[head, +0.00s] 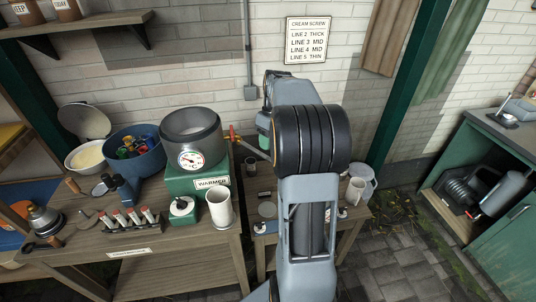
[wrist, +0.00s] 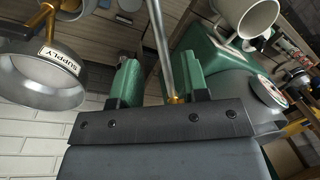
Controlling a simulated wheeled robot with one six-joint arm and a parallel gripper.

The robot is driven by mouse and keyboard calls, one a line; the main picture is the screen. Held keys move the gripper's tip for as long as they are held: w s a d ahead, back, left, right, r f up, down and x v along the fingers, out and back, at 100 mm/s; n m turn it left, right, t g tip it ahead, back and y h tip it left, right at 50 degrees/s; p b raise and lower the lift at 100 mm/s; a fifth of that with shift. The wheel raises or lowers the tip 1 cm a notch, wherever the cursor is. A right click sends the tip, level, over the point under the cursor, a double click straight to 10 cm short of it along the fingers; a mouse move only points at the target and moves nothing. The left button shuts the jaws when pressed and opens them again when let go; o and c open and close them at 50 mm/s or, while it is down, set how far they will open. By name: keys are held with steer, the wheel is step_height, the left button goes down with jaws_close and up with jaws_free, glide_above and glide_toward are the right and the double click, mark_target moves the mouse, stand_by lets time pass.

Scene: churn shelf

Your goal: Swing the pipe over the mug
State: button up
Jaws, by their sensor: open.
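A thin grey metal pipe (wrist: 158,45) with a brass end runs between the two green fingers of my open gripper (wrist: 160,62) in the wrist view. I cannot tell whether either finger touches it. In the head view, part of a thin pipe (head: 254,150) shows beside the warmer, partly behind my arm, which hides my gripper. A white mug (head: 220,208) stands upright in front of the warmer. A white mug also shows at the top right of the wrist view (wrist: 240,16). Another pale mug (head: 355,190) is right of my arm.
The green warmer (head: 190,182) carries a grey pot with a dial. A metal bowl marked SUPPLY (wrist: 45,82) hangs close beside my gripper in the wrist view. A blue tub (head: 134,158) and a rack of vials (head: 130,220) crowd the left bench.

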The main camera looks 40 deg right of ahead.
steer(key=shift+a+f, duration=0.2)
steer(key=shift+f, duration=1.1)
steer(key=shift+a+f, duration=0.2)
steer(key=shift+f, duration=1.1)
steer(key=shift+c, duration=0.3)
jaws_close()
